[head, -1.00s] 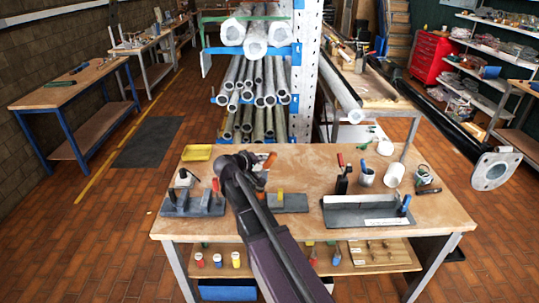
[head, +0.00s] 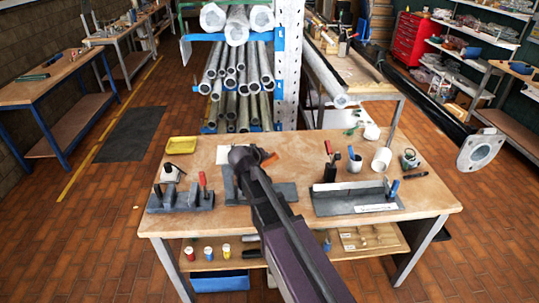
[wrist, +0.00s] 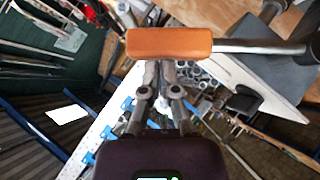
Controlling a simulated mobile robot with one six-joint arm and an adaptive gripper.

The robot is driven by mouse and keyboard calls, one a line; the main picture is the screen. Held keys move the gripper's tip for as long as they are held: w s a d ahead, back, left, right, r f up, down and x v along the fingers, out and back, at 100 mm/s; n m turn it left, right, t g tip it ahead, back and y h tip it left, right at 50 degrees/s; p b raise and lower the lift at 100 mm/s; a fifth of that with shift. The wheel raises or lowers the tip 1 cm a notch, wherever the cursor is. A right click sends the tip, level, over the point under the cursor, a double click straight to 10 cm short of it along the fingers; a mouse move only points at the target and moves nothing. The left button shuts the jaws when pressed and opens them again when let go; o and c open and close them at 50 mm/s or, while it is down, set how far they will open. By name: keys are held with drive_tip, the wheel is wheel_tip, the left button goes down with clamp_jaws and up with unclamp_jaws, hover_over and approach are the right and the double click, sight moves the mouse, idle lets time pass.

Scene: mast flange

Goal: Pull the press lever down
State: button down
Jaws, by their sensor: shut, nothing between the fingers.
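The press lever shows in the wrist view as an orange grip (wrist: 168,43) on a metal rod (wrist: 255,46) running right. In the head view a small piece of its orange grip (head: 269,160) shows beside my arm, above the middle grey base (head: 287,190). My gripper (wrist: 160,68) is shut and empty, its fingers pointing at the grip. The grip covers the fingertips in the wrist view, so I cannot tell whether they touch it. In the head view my own arm hides the gripper and much of the press.
A grey fixture with a red handle (head: 203,180) stands left on the bench (head: 425,180). A grey base with a blue handle (head: 393,188) stands right, with cups behind it. A yellow tray (head: 182,145) lies at the back left. A pipe rack (head: 240,75) rises behind the bench.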

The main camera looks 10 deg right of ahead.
drive_tip(key=shift+s+d+f+b, duration=0.1)
drive_tip(key=shift+d+f+b, duration=0.1)
drive_tip(key=shift+f+b, duration=0.15)
drive_tip(key=shift+f, duration=0.1)
idle(0.5)
drive_tip(key=shift+a+r+p, duration=0.25)
drive_tip(key=shift+r+p, duration=0.3)
drive_tip(key=shift+a+r+p, duration=0.25)
drive_tip(key=shift+r+p, duration=0.3)
drive_tip(key=shift+a+r+p, duration=0.45)
drive_tip(key=shift+r+p, duration=0.25)
drive_tip(key=shift+p, duration=0.05)
drive_tip(key=p+v, duration=0.5)
drive_tip(key=v, duration=0.5)
drive_tip(key=shift+d+r+p, duration=0.2)
drive_tip(key=shift+d+p, duration=0.1)
drive_tip(key=shift+p, duration=0.05)
